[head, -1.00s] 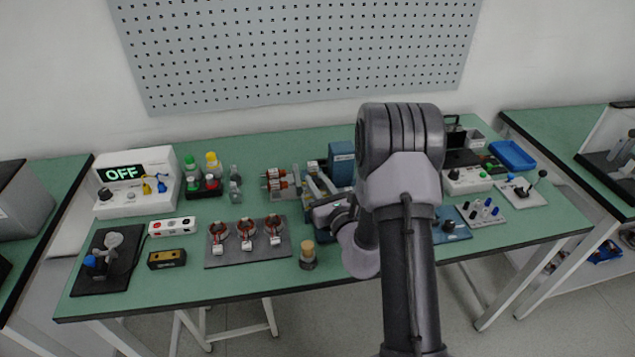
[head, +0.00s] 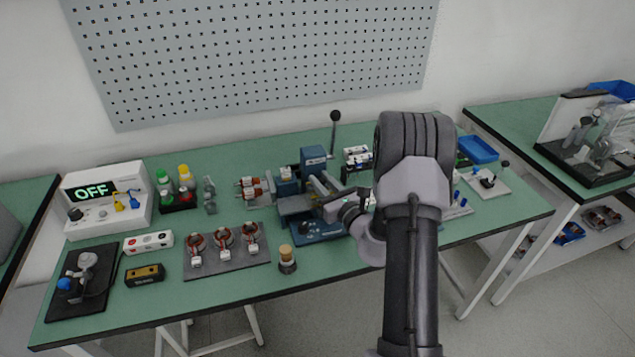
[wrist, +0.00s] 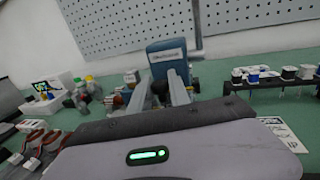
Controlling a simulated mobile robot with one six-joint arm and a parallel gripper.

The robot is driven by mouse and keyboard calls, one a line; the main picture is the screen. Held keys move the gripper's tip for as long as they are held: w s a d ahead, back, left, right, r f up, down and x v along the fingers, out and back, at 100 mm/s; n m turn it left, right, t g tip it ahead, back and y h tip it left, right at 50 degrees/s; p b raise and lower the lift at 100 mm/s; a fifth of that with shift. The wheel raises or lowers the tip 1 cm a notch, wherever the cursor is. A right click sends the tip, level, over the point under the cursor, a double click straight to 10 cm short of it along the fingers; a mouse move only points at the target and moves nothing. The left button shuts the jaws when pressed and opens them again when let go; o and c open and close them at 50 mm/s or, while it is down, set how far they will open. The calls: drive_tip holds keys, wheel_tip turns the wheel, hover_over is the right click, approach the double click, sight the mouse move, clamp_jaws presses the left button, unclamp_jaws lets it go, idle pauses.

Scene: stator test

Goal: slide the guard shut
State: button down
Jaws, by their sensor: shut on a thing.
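The blue machine (head: 313,165) stands at the middle of the green bench, with a blue base in front; it also shows in the wrist view (wrist: 166,57). My gripper (head: 322,184) reaches in from the right, low over the machine's front. Its two pale fingers stand somewhat apart in the wrist view (wrist: 160,88), pointing toward the blue housing. They are closed on the guard at the machine's front. The guard itself is small and mostly hidden, so I cannot tell how far along its travel it sits.
A plate with three copper-wound stators (head: 226,262) lies left of the machine, and a cork-topped jar (head: 287,260) stands in front. A black-knobbed lever (head: 334,135) rises behind. A display unit reading OFF (head: 105,200) is at left, a blue tray (head: 477,150) at right.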

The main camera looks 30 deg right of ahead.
drive_tip(key=c, duration=1.2)
unclamp_jaws()
drive_tip(key=shift+d, duration=0.35)
drive_tip(key=shift+a, duration=0.1)
drive_tip(key=s+a+p, duration=0.1)
drive_tip(key=s, duration=1.6)
drive_tip(key=shift+s+p, duration=0.25)
drive_tip(key=shift+p, duration=0.1)
